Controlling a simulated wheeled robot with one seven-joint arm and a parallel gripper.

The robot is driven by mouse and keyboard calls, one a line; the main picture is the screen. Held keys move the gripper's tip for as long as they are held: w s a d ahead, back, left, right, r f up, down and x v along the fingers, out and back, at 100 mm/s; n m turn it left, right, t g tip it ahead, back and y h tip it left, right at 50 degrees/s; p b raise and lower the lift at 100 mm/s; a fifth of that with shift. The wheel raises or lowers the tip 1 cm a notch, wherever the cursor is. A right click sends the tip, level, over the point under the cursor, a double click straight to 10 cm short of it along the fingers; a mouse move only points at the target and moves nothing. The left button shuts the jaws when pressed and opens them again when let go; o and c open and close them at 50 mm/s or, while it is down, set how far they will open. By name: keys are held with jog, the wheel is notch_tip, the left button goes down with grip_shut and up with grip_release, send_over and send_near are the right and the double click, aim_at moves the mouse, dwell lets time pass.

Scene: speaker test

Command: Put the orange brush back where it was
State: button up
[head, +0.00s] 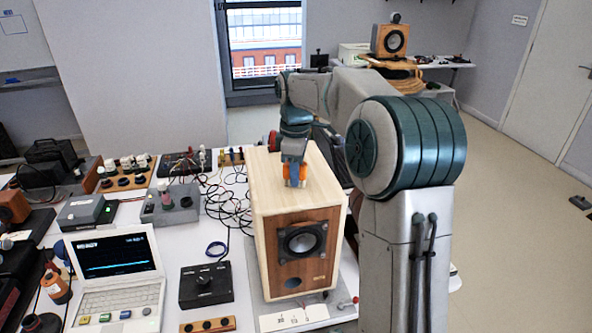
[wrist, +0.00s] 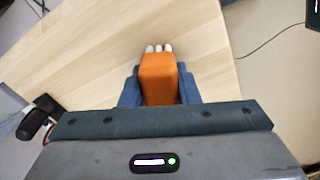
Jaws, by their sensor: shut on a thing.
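The orange brush (wrist: 160,78) is between the two blue fingers of my gripper (wrist: 160,95) in the wrist view, with pale bristle tips at its far end. My gripper is shut on it. In the head view my gripper (head: 294,178) points down at the top of the wooden speaker (head: 270,185), and a bit of the orange brush (head: 303,172) shows between the fingers. The brush is over the speaker's pale wooden top; I cannot tell whether it touches it.
The white table holds a laptop (head: 112,262), a black box with a knob (head: 206,287), tangled cables (head: 228,203) and several instruments left of the speaker. A small white card (head: 293,317) lies in front of the speaker. Another speaker (head: 390,41) stands at the back.

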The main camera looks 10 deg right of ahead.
jog(key=o, duration=1)
jog(key=shift+c, duration=0.2)
jog(key=shift+r, duration=0.1)
notch_tip(320, 180, up, 12)
jog(key=shift+f, duration=0.1)
jog(key=s+f+m+t, duration=0.1)
jog(key=s+f+m, duration=0.3)
jog(key=s, duration=0.5)
jog(key=s+f+m+t, duration=0.1)
jog(key=s+f+m, duration=0.4)
jog(key=s, duration=0.5)
jog(key=s+f+m+t, duration=0.1)
jog(key=s+f+m, duration=0.3)
jog(key=s, duration=0.6)
jog(key=shift+f+m+t, duration=0.3)
jog(key=shift+f, duration=0.55)
jog(key=shift+a, duration=0.1)
